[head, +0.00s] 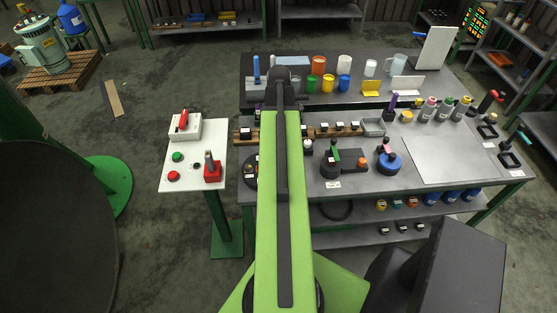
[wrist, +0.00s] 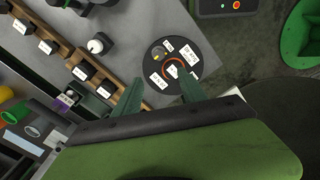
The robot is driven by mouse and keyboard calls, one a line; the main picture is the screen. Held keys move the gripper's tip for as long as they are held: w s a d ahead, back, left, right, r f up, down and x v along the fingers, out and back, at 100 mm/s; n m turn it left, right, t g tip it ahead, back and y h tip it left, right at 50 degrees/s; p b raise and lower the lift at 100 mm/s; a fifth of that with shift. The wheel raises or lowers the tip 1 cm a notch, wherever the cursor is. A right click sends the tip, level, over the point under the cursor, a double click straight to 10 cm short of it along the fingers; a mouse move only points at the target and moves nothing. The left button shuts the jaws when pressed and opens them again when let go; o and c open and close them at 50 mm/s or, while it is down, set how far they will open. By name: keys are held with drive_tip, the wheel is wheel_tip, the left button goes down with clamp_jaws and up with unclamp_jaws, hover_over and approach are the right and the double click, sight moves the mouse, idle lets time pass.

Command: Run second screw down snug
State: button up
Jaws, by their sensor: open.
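My gripper (wrist: 161,77) is open in the wrist view, its two green fingers apart with nothing seen between them. Beyond the fingertips lies a round black plate (wrist: 153,70) with white labels, a small yellow spot and an orange-red ring. The fingertips overlap its near edge in the picture; I cannot tell the height gap. In the head view the black plate (head: 248,170) shows only partly at the table's left end, because my green arm covers the rest. My gripper cannot be made out there. I cannot make out the second screw in either view.
A wooden rack (wrist: 64,55) of labelled black blocks runs beside the plate, with a white-topped knob (wrist: 98,43) between. A white control stand (head: 195,155) with a red button stands left of the workbench (head: 445,150). Cups and bottles line the bench's back.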

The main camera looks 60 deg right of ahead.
drive_tip(key=f+b, duration=1.7)
drive_tip(key=shift+s+d+f, duration=0.15)
drive_tip(key=shift+s+f, duration=0.05)
drive_tip(key=shift+f, duration=0.1)
drive_tip(key=shift+r, duration=0.1)
